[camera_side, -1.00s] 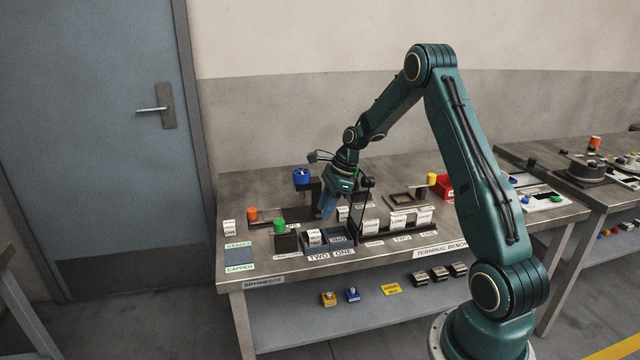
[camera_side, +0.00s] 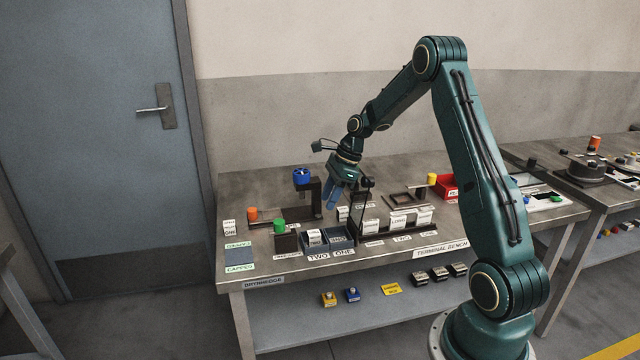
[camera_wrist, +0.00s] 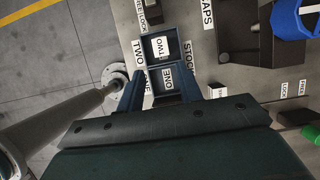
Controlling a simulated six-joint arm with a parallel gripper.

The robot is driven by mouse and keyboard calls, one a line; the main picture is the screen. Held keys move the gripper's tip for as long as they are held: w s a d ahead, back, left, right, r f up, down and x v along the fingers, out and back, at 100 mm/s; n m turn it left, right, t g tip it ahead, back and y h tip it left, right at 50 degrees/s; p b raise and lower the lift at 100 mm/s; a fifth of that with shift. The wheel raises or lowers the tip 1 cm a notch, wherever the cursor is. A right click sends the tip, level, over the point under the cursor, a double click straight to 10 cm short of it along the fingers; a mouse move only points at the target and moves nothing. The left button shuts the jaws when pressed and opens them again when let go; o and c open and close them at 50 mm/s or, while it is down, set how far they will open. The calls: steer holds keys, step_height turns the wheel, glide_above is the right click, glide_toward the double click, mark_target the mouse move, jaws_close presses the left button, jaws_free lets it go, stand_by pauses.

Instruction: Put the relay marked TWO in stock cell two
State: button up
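The stock tray (camera_side: 352,240) has two cells, with TWO and ONE labels along its front. In the wrist view, the relay marked TWO (camera_wrist: 160,47) sits inside the cell beside the TWO label (camera_wrist: 138,53). A relay marked ONE (camera_wrist: 168,78) lies in the cell beside the ONE label. My gripper (camera_side: 331,205) is above the tray, clear of both relays. In the wrist view, my gripper (camera_wrist: 160,90) has its fingers apart with nothing held between them; the ONE cell shows between them, below.
A rack with several white-labelled blocks (camera_side: 397,219) stands right of the tray. A blue-topped fixture (camera_side: 301,176) stands behind it, and a green-capped block (camera_side: 279,226) to its left. A red bin (camera_side: 447,187) is at the back right.

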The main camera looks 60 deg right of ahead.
steer(key=s+a+r+n+h, duration=0.1)
steer(key=s+a+r+n, duration=0.3)
steer(key=a+r+n, duration=0.4)
steer(key=s+a+r+n+h, duration=0.1)
steer(key=s+a+r+n, duration=0.3)
steer(key=a+r+n, duration=0.35)
steer(key=s+a+r+n+t, duration=0.1)
steer(key=s+a+n, duration=0.4)
steer(key=s, duration=0.3)
steer(key=s+a+r+n+t+h, duration=0.1)
steer(key=s+a+r+n, duration=0.1)
steer(key=s+a+n, duration=0.3)
steer(key=s+n, duration=0.1)
steer(key=s, duration=0.3)
steer(key=shift+s, duration=0.15)
